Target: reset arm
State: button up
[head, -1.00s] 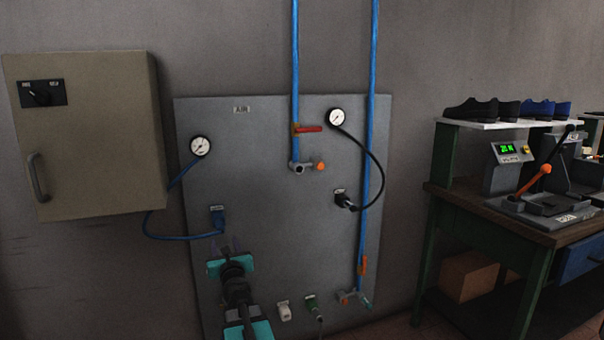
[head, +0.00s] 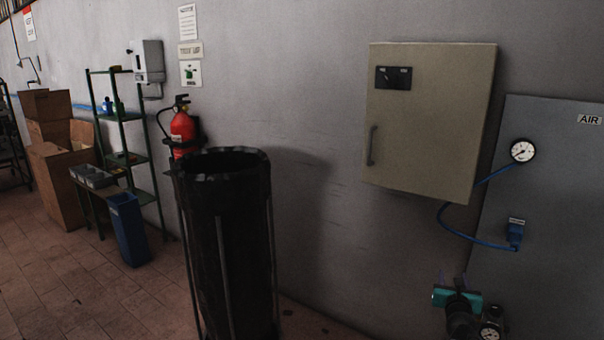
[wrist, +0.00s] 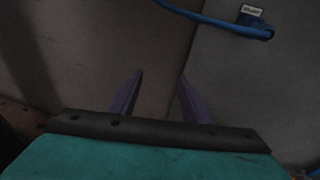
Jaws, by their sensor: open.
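My gripper (wrist: 158,95) is open and empty in the wrist view, with its two purple fingers apart and bare wall and panel surface beyond them. In the head view my gripper (head: 459,280) is low at the right, in front of the wall near the lower left edge of the grey air panel (head: 560,190). A blue connector with its hose (head: 515,233) is plugged into the panel, above and to the right of my gripper. The same blue hose (wrist: 215,18) shows at the top of the wrist view, apart from the fingers.
A beige wall cabinet (head: 430,125) hangs left of the panel. A tall black bin (head: 228,245) stands on the floor at the centre. A red fire extinguisher (head: 183,130), green shelf (head: 124,118), blue bin (head: 128,230) and cardboard boxes (head: 60,185) are at the left. Tiled floor is open in the left foreground.

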jog(key=a+f+n+g+y+p, duration=0.15)
jog(key=a+f+n+y, duration=0.3)
jog(key=a+f, duration=0.5)
jog(key=a+f+n+g+y+p, duration=0.1)
jog(key=a+f+n+y+p, duration=0.35)
jog(key=a, duration=0.85)
jog(key=s+a+f+n+g+y+p, duration=0.15)
jog(key=s+a+f+n+g, duration=0.25)
jog(key=s+a+f+n, duration=0.8)
jog(key=s+a+f+n+g+p, duration=0.1)
jog(key=s+a+f+n+g, duration=0.3)
jog(key=s, duration=0.4)
jog(key=s+a+f+n+g, duration=0.35)
jog(key=s+f, duration=0.25)
jog(key=s, duration=0.2)
jog(key=s+d+n+g+h, duration=0.2)
jog(key=s+d+n+g, duration=0.1)
jog(key=s+n, duration=0.3)
jog(key=s+d+n+g+h, duration=0.1)
jog(key=s+d+n+g, duration=0.2)
jog(key=s+n, duration=0.3)
jog(key=s+d, duration=0.1)
jog(key=s, duration=0.4)
jog(key=shift+d+h, duration=0.35)
